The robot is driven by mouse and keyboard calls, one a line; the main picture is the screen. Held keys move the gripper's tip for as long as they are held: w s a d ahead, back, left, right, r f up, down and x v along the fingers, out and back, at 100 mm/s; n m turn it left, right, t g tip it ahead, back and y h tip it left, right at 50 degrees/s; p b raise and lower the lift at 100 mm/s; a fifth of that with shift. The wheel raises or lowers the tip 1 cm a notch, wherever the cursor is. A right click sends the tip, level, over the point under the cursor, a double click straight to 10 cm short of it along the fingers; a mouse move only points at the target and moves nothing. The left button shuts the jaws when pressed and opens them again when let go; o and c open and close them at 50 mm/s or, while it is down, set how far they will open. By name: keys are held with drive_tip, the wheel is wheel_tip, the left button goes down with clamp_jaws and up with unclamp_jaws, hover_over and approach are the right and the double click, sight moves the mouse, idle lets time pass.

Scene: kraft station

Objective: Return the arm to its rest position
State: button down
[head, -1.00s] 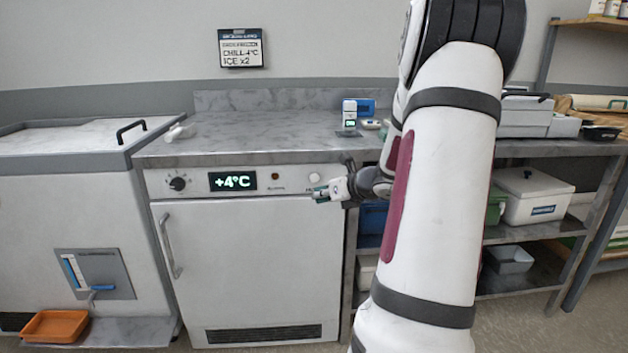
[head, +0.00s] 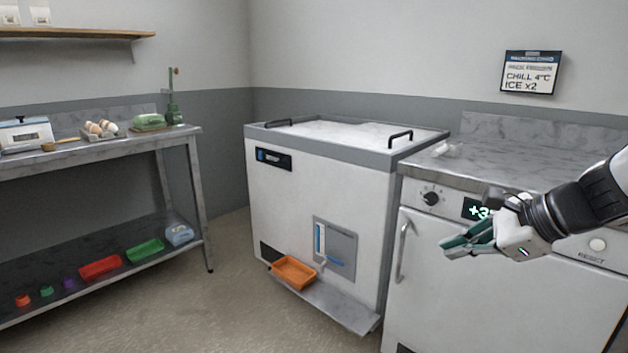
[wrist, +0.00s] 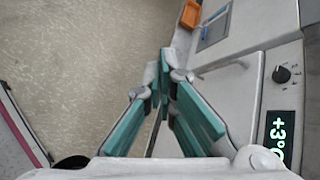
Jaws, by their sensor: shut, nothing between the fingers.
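My gripper (head: 452,246) has green finger pads and reaches in from the right in the head view, in front of the white chiller (head: 500,290). It is shut with nothing in it and hangs in the air. The wrist view shows its fingers (wrist: 165,80) together at the tips, with the floor to the left and the chiller front to the right. The chiller's display (head: 476,210) is partly hidden by my gripper and reads +3 with the rest covered. The wrist view shows the display (wrist: 280,140) as well.
The ice bin (head: 325,190) stands left of the chiller, with an orange tray (head: 294,272) on its low ledge. A metal table (head: 100,140) with eggs and a scale is at the far left. Floor (head: 215,290) is clear between them. The chiller's handle (head: 403,250) sticks out.

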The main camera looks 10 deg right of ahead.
drive_tip(key=s+a+n+g, duration=0.6)
drive_tip(key=s+a+n, duration=0.7)
drive_tip(key=s+a, duration=0.2)
drive_tip(key=s+d+f+n+g+h, duration=0.1)
drive_tip(key=s+d+n+h, duration=0.15)
drive_tip(key=s+n, duration=0.35)
drive_tip(key=s+d+n+h, duration=0.1)
drive_tip(key=s+n+h, duration=0.25)
drive_tip(key=s, duration=0.45)
wheel_tip(320, 180, up, 28)
drive_tip(key=t+p, duration=0.3)
drive_tip(key=p, duration=2.4)
drive_tip(key=shift+y, duration=0.4)
